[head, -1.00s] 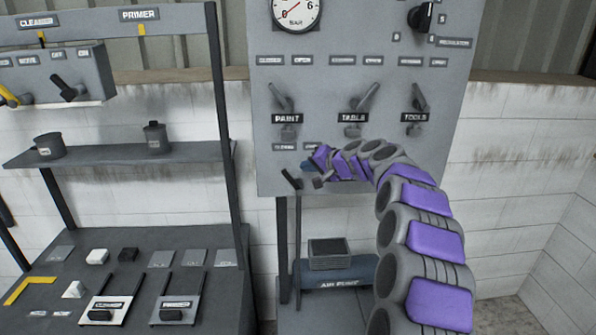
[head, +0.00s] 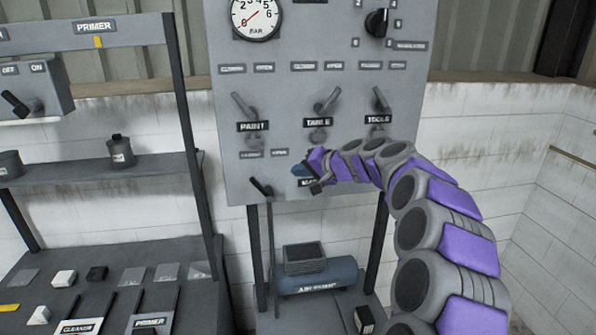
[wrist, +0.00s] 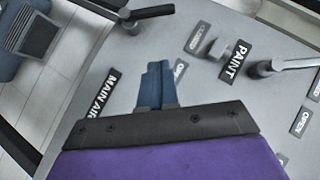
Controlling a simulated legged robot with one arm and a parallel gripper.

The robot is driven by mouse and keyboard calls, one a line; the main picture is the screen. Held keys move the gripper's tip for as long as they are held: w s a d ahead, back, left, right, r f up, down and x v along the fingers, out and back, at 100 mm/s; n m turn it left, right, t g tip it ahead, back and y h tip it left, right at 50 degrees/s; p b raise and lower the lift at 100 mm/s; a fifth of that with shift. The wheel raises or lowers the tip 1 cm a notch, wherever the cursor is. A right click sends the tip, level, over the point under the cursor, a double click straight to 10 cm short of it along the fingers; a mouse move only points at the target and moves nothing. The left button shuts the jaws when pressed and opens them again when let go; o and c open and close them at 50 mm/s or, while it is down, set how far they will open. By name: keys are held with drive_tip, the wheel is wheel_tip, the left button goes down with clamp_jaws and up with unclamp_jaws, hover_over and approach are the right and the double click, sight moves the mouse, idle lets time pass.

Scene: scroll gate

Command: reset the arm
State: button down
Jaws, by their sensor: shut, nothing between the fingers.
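My purple and grey arm reaches up from the lower right in the head view. My gripper (head: 301,170) is at the lower part of the grey valve panel (head: 350,65), just right of a black lever (head: 261,188). In the wrist view the blue fingers of my gripper (wrist: 156,72) are together with nothing between them, in front of the panel. The MAIN AIR label (wrist: 100,103) is left of the fingers and the PAINT label (wrist: 235,60) is to their right. My arm partly hides the MAIN label in the head view.
PAINT, TABLE and TOOLS levers (head: 328,102) are above my gripper, under a bar gauge (head: 257,13). A blue air pump (head: 318,277) stands below the panel. A dark shelf (head: 95,172) and workbench (head: 105,255) are on the left. A white block wall is behind.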

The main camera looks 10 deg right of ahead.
drive_tip(key=s+a+f+n+g+b, duration=0.15)
drive_tip(key=s+a, duration=0.25)
drive_tip(key=s, duration=0.4)
drive_tip(key=s+a+f+n+g+h, duration=0.1)
drive_tip(key=s+a+f+g, duration=0.2)
drive_tip(key=s, duration=0.5)
drive_tip(key=s+a+f+n+g, duration=0.1)
drive_tip(key=s+a+n+g, duration=0.1)
drive_tip(key=s+a, duration=0.45)
drive_tip(key=s+d+f+g+h, duration=0.1)
drive_tip(key=s+d+f, duration=0.3)
drive_tip(key=s, duration=0.7)
drive_tip(key=s+d+f+g+h+b, duration=0.1)
drive_tip(key=s+d+f+g+h, duration=0.1)
drive_tip(key=s, duration=1)
drive_tip(key=s+d+f+g+h+b, duration=0.1)
drive_tip(key=s+d+f+g+h, duration=0.1)
drive_tip(key=s+d+f, duration=0.4)
drive_tip(key=s+f+h, duration=0.1)
drive_tip(key=s, duration=0.4)
drive_tip(key=shift+s+d+h, duration=0.3)
drive_tip(key=shift+h, duration=0.1)
drive_tip(key=shift+w+a, duration=0.1)
